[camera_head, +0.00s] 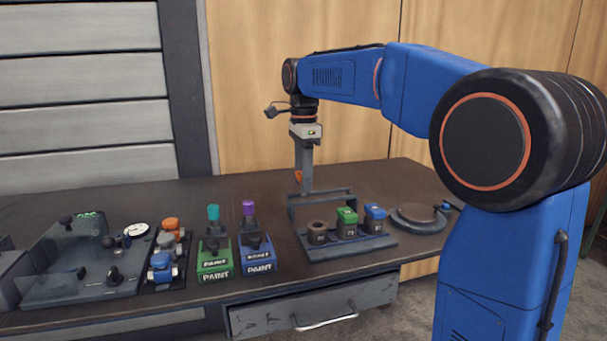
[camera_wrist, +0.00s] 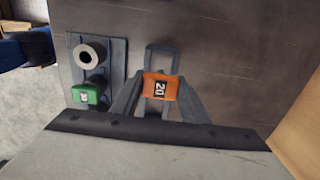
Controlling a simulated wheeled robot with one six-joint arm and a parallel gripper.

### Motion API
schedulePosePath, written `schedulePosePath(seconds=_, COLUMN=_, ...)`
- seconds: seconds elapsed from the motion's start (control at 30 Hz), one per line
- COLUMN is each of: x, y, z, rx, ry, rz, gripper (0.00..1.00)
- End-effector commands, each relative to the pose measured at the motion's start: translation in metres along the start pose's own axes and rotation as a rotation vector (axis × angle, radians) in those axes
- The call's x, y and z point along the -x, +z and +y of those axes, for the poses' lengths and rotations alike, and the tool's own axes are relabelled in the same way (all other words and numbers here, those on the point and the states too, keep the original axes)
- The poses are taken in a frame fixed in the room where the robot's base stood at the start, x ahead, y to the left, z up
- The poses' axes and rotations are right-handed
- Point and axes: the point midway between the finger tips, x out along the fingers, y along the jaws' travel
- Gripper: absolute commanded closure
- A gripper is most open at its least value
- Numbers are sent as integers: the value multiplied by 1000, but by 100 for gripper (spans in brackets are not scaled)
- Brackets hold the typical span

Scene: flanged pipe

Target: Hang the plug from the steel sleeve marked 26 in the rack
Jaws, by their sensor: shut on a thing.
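My gripper (camera_head: 303,189) points down above the back of the rack. In the wrist view its grey fingers (camera_wrist: 158,98) are shut on an orange plug (camera_wrist: 160,86), whose dark label seems to read 20. The orange also shows at the fingers in the head view (camera_head: 298,176). The rack (camera_head: 372,246) stands on the bench below. At its left end is a round steel sleeve (camera_head: 318,228) with an open top; its marking is too small to read. In the wrist view the sleeve (camera_wrist: 81,55) is left of the held plug, with open space between them.
A green plug (camera_head: 347,215) and a blue plug (camera_head: 375,211) stand right of the sleeve. A grey frame (camera_head: 322,199) rises behind the rack, close under my gripper. Paint boxes (camera_head: 215,262) stand left; a round dark disc (camera_head: 418,215) lies right.

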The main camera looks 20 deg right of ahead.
Motion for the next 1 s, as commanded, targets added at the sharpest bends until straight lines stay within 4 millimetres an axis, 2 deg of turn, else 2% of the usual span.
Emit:
schedulePosePath(seconds=0.47, x=-1, y=0, z=0, rx=0, ry=0, rz=0, gripper=83)
schedulePosePath(seconds=1.0, x=-21, y=0, z=0, rx=0, ry=1, rz=0, gripper=83)
